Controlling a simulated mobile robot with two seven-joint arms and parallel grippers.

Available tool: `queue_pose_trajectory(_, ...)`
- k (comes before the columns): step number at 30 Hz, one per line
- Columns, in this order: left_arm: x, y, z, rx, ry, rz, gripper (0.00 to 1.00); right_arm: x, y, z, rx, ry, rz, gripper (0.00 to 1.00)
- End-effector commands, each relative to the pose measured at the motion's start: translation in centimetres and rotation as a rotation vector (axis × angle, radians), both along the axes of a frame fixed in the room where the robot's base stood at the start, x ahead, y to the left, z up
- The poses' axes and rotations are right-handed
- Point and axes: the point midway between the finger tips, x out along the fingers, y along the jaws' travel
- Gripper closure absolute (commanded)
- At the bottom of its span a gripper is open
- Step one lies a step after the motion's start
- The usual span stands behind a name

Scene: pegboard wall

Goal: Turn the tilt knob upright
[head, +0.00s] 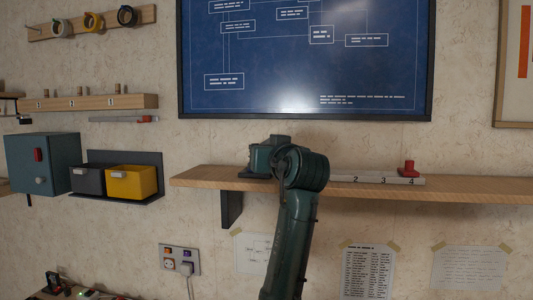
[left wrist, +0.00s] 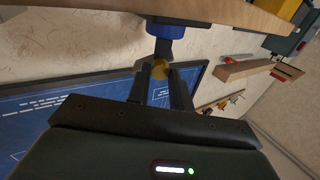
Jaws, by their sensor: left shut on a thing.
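In the left wrist view a short blue cylinder (left wrist: 165,29) sits against the wooden shelf, with a gold knob-like piece (left wrist: 160,69) beside it. I take this to be the tilt knob; how far it tilts is hard to tell. My left gripper (left wrist: 159,76) is shut on the gold piece, one dark finger on each side. In the head view my dark green left hand (head: 266,156) is at the shelf, and my arm hides the knob there. My right gripper is in neither view.
The wooden shelf (head: 473,188) runs along the wall. A numbered white strip (head: 340,177) with a red knob (head: 408,169) lies on it. A blue framed diagram (head: 290,65) hangs above. A teal box (head: 41,163) and a yellow bin (head: 131,182) are at left.

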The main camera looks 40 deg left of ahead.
Motion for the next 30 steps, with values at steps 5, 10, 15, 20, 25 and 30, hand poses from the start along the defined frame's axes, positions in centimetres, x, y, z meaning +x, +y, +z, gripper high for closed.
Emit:
queue_pose_trajectory(5,0.0,0.0,0.0,-0.001,-0.001,0.000,1.00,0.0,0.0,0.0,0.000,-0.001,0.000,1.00)
queue_pose_trajectory(10,0.0,0.0,-0.1,-0.008,-0.014,0.000,1.00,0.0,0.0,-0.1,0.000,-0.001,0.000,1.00)
queue_pose_trajectory(15,0.0,-0.1,-0.2,-0.039,-0.064,-0.002,1.00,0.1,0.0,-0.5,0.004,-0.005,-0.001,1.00)
queue_pose_trajectory(20,0.0,-0.1,-0.3,-0.094,-0.153,-0.002,1.00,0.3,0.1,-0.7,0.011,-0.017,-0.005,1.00)
queue_pose_trajectory(25,0.0,-0.1,-0.3,-0.172,-0.283,-0.003,1.00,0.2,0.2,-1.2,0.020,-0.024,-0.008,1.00)
queue_pose_trajectory(30,0.0,0.0,-0.3,-0.257,-0.421,-0.002,1.00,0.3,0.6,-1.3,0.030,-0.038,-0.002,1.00)
